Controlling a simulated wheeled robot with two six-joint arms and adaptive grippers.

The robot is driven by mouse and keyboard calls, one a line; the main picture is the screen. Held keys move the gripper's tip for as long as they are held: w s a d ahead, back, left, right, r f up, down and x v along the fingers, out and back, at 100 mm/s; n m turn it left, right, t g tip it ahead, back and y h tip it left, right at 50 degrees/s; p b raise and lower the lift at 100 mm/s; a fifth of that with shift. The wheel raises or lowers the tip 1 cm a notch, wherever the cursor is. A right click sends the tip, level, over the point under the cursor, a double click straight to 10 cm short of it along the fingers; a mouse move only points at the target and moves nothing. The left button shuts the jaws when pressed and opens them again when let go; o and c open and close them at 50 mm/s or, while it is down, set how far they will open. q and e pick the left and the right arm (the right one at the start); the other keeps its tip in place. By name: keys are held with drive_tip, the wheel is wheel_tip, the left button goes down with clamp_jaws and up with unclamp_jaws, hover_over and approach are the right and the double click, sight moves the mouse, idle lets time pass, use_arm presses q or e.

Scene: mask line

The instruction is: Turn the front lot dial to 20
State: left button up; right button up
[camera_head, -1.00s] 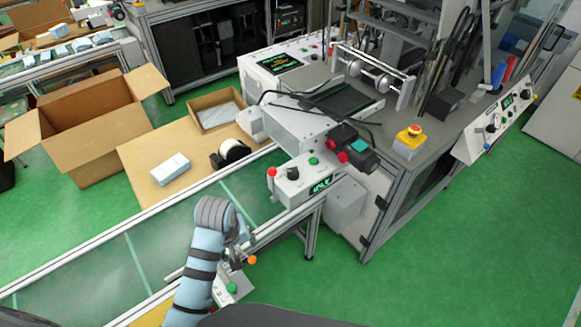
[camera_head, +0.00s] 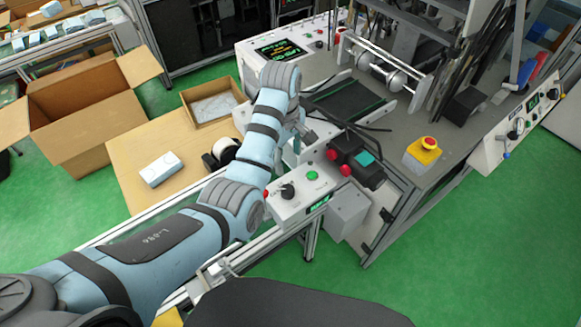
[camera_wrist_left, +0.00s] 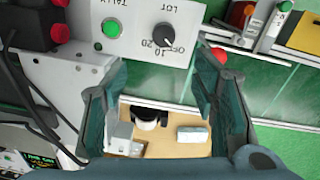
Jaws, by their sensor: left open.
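The front lot dial is a black knob (camera_head: 288,191) on a light control box (camera_head: 304,205) at the conveyor's end. The wrist view shows the knob (camera_wrist_left: 164,36) under the word LOT, with OFF, 10 and 20 marked around it. I cannot tell which mark it points to. My left gripper (camera_head: 309,134) is beyond the box in the head view, partly hidden by its own wrist. In the wrist view the left gripper (camera_wrist_left: 152,92) has its fingers wide apart with nothing between them, and the knob lies past the tips. My right gripper is not seen.
A green button (camera_head: 313,175) sits beside the dial, and red-knobbed black equipment (camera_head: 356,160) stands close behind. A yellow emergency-stop box (camera_head: 421,154) is right of it. An open carton (camera_head: 90,130) and a white pack (camera_head: 161,170) are left. Green floor lies free at lower right.

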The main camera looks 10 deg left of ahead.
sight(288, 187)
use_arm(q)
drive_tip(key=f+b, duration=0.1)
drive_tip(key=f, duration=0.2)
drive_tip(key=s+f+b, duration=0.1)
drive_tip(key=f, duration=0.3)
drive_tip(key=s+f+b, duration=0.1)
drive_tip(key=f, duration=0.2)
drive_tip(key=shift+f, duration=0.25)
drive_tip(key=w+f, duration=0.2)
drive_tip(key=f, duration=0.1)
drive_tip(key=shift+w+d+f+b, duration=0.1)
drive_tip(key=shift+f+b, duration=0.15)
drive_tip(key=shift+b, duration=0.1)
drive_tip(key=shift+s+r, duration=0.2)
drive_tip(key=shift+s, duration=0.15)
drive_tip(key=shift+c, duration=0.2)
drive_tip(key=shift+s+r, duration=0.1)
drive_tip(key=c, duration=1)
drive_tip(key=shift+c, duration=0.6)
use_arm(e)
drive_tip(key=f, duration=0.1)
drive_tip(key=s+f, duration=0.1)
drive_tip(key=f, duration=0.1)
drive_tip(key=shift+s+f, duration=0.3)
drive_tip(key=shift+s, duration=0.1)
